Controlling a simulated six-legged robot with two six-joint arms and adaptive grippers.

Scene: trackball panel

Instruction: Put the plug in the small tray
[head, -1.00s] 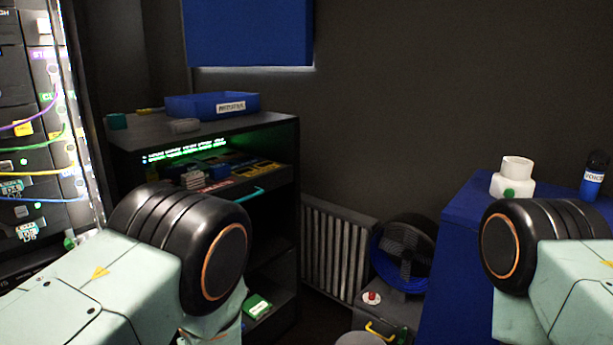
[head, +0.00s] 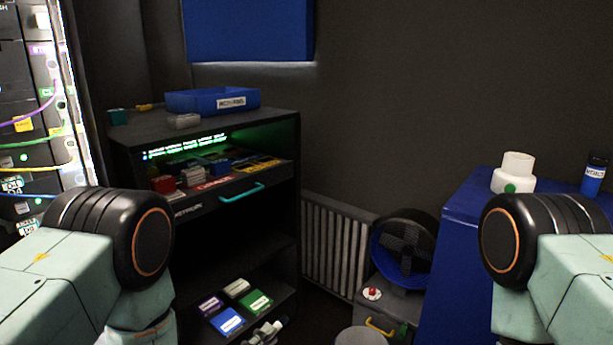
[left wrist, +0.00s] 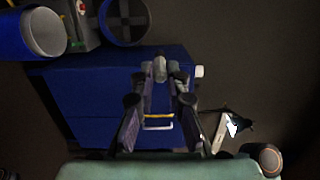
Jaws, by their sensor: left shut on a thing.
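My left gripper (left wrist: 158,78) shows in the left wrist view, its fingers closed in on a small grey-white piece (left wrist: 160,66) at their tips. This looks like the plug, but it is small and dark. In the head view a pale grey shape (head: 266,332) at the bottom edge may be the gripper's end; I cannot tell. A blue labelled tray (head: 195,104) stands on top of the black shelf unit, apart from my gripper; its label is not clearly legible. My right gripper is out of view; only my right arm shows.
The black shelf unit (head: 240,255) has an open drawer (head: 230,197) of coloured blocks. Several labelled blocks (head: 228,320) lie on its lower shelf. A radiator (head: 335,245), a fan (head: 403,243) and a blue cabinet (head: 455,265) with a white jar (head: 513,173) stand to the right.

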